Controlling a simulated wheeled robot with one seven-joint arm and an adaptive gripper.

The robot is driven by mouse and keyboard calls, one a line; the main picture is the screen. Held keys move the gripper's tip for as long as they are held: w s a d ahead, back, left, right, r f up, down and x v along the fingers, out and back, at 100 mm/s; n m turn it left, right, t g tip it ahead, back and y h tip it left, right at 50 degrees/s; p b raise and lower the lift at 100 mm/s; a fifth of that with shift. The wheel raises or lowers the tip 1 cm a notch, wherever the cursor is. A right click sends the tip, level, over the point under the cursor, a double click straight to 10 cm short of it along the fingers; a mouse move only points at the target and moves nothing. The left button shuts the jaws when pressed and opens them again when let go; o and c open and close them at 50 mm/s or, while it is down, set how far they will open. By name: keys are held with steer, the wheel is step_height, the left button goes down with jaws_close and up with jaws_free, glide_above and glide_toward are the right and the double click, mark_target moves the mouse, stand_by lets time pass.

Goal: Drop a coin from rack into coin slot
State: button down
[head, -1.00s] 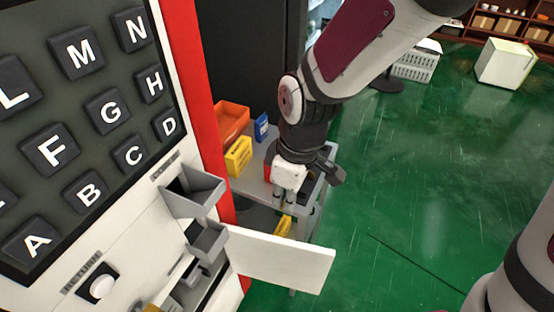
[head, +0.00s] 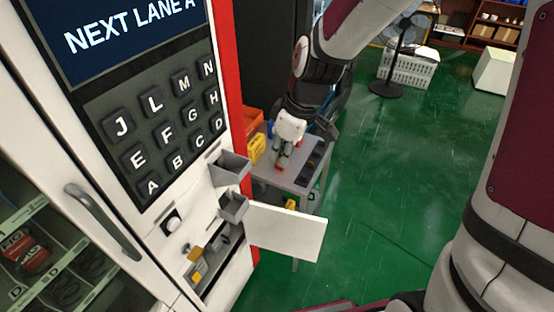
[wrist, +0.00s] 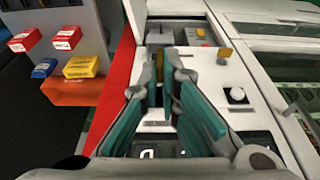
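My gripper (head: 281,163) is over the grey side table, to the right of the machine. In the wrist view its teal fingers (wrist: 163,75) are nearly closed, and a narrow gold strip between the tips looks like a coin (wrist: 159,66) seen edge-on. A dark rack (head: 312,163) lies on the table right of the gripper; its coins are too small to make out. The white vending machine (head: 178,205) has a grey open-topped coin tray (head: 230,168) under a small label, which may hold the slot. The slot opening itself cannot be made out.
A second grey tray (head: 233,207) sits lower, beside an open white flap (head: 290,232) that sticks out to the right. A round button (head: 172,222) is on the panel.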

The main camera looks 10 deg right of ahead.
steer(key=shift+w+a+f+b, duration=0.6)
steer(key=shift+w+a+b, duration=0.25)
steer(key=shift+w+a, duration=0.45)
steer(key=shift+w+a+f+b, duration=0.6)
steer(key=shift+w+a+b, duration=0.3)
steer(key=shift+a, duration=0.65)
steer(key=shift+w+a+f+b, duration=0.6)
steer(key=shift+w+a+b, duration=0.15)
steer(key=shift+w+a, duration=0.55)
steer(key=shift+w+a+f+b, duration=0.35)
steer(key=shift+a+f+b, duration=0.1)
steer(key=shift+a+f, duration=0.2)
steer(key=shift+w+a+f+b, duration=0.35)
steer(key=shift+a+f+b, duration=0.05)
steer(key=shift+a+f, duration=0.25)
steer(key=c, duration=1.7)
jaws_free()
